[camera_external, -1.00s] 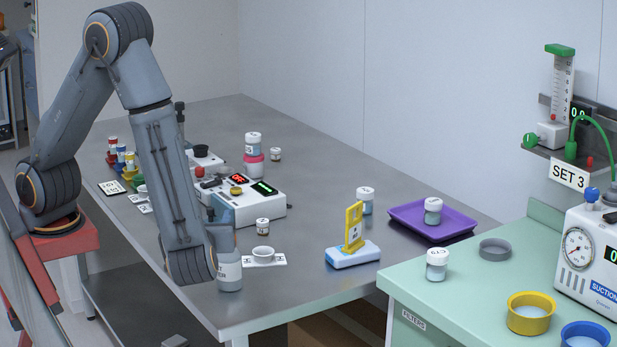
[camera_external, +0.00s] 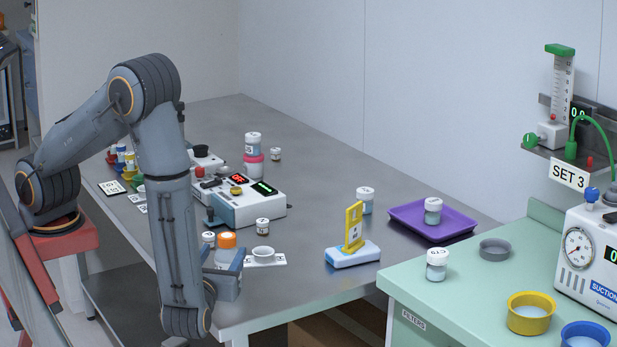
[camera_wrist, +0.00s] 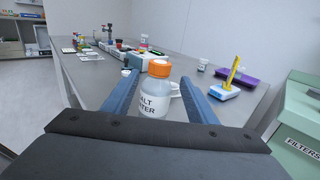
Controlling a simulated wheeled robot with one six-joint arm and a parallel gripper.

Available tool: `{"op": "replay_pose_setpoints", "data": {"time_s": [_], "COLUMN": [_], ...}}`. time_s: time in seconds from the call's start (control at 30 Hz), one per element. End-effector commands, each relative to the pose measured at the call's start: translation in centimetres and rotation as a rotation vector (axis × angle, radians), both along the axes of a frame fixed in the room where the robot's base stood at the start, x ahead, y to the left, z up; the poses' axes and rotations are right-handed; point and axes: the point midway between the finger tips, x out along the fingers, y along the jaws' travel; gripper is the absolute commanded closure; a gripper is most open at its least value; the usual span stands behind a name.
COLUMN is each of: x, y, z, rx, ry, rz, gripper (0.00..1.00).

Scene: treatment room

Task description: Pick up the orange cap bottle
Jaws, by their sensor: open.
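The orange cap bottle (camera_external: 227,246) stands upright near the front left edge of the steel table (camera_external: 300,210). My gripper (camera_wrist: 152,88) is open, with one blue finger on each side of the bottle. The bottle stands between the fingers; I cannot tell whether either touches it. In the external view my gripper (camera_external: 224,266) is low at the bottle, and the fingers hide its lower part.
A small white cup (camera_external: 263,252) on a card lies to the right. A yellow sign on a blue-white base (camera_external: 353,254) and a purple tray (camera_external: 407,222) stand farther right.

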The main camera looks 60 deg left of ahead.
Motion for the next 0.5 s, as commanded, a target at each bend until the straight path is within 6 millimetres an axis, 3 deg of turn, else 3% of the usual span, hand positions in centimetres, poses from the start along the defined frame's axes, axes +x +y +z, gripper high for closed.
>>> {"op": "replay_pose_setpoints", "data": {"time_s": [0.3, 0.5], "x": [2.5, 3.5], "y": [3.2, 4.2], "z": [0.8, 0.6], "rx": [0.003, 0.001], "ry": [0.002, 0.001], "rz": [0.004, 0.002], "gripper": [0.47, 0.47]}}
